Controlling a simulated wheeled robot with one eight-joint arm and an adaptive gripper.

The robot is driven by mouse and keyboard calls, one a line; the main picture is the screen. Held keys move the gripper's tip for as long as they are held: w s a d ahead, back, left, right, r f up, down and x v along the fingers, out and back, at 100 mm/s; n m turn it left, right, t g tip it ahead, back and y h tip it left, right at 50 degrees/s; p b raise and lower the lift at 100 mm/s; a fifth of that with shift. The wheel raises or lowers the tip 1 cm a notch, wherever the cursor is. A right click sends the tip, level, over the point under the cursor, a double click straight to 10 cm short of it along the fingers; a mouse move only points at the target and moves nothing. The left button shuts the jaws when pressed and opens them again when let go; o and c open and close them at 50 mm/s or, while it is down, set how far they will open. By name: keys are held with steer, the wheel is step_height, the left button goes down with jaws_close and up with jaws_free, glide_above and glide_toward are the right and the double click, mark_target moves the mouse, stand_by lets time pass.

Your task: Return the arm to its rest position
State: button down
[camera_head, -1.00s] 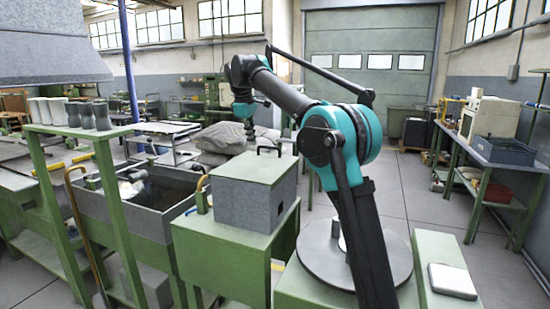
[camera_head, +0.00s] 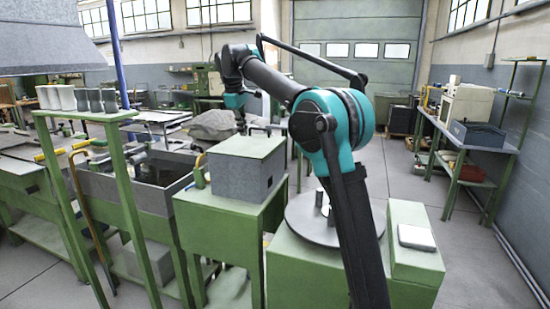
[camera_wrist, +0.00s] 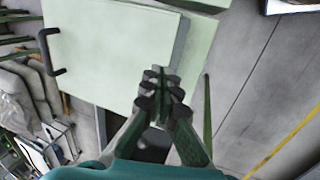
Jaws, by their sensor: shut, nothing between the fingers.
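My arm rises from the lower right of the head view and bends over toward the upper left. My gripper (camera_head: 240,121) hangs down from the teal wrist at the far end, above and behind the grey box with a green lid (camera_head: 242,168). In the wrist view, my gripper's dark green fingers (camera_wrist: 161,85) are together, with nothing between them. They appear over the edge of the pale green lid (camera_wrist: 115,50), which has a black handle (camera_wrist: 50,52). I cannot tell the height between fingertips and lid.
The box stands on a green cabinet (camera_head: 225,215). A grey round plate (camera_head: 305,228) lies right of it. A grey tank (camera_head: 150,190) and a green frame (camera_head: 125,180) with several cups stand left. A workbench (camera_head: 470,145) lines the right wall. Open floor (camera_head: 400,175) lies between.

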steer(key=s+d+f+m, duration=0.3)
steer(key=s+d+f, duration=0.3)
steer(key=d+f, duration=0.3)
steer(key=s+d+f+m, duration=0.45)
steer(key=d+f, duration=0.25)
steer(key=d, duration=0.3)
steer(key=s+d+f+m, duration=0.3)
steer(key=s+d+f, duration=0.3)
steer(key=s+f, duration=0.4)
steer(key=s+d+f+m+t+y, duration=0.1)
steer(key=s+d+f+m, duration=0.2)
steer(key=s+f, duration=0.8)
steer(key=s+d, duration=0.2)
steer(key=s, duration=0.4)
steer(key=shift+s+d+f, duration=0.2)
steer(key=shift+d+f, duration=0.1)
steer(key=shift+d, duration=0.05)
